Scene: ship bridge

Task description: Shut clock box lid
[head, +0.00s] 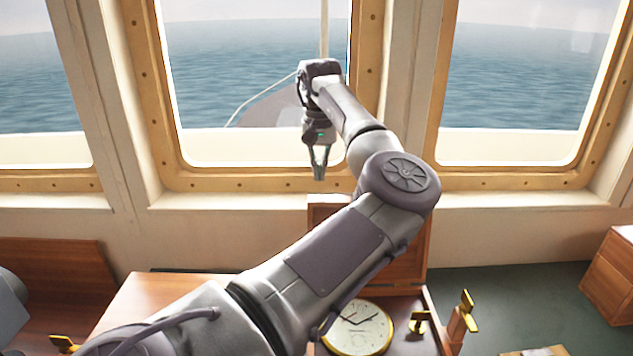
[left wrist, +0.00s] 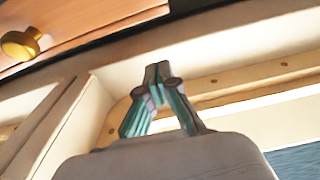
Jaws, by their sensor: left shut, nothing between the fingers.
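The clock box (head: 432,320) is a reddish wooden case with a round white clock (head: 362,322) with a gold rim inside. Its lid (head: 408,262) stands open and upright at the back, partly hidden by my left arm. My left gripper (head: 318,176) is above the lid's top left part, in front of the window, pointing down, with its fingers shut and empty. In the left wrist view the gripper (left wrist: 158,72) also shows with fingertips together. My arm covers much of the box's left side. My right gripper is not in view.
Brass fittings (head: 466,302) stand by the box's right side. A wooden cabinet (head: 612,270) is at the far right, with green floor between. Window frames (head: 250,184) and a sill run behind. The left wrist view shows a brass knob (left wrist: 20,44) on wood.

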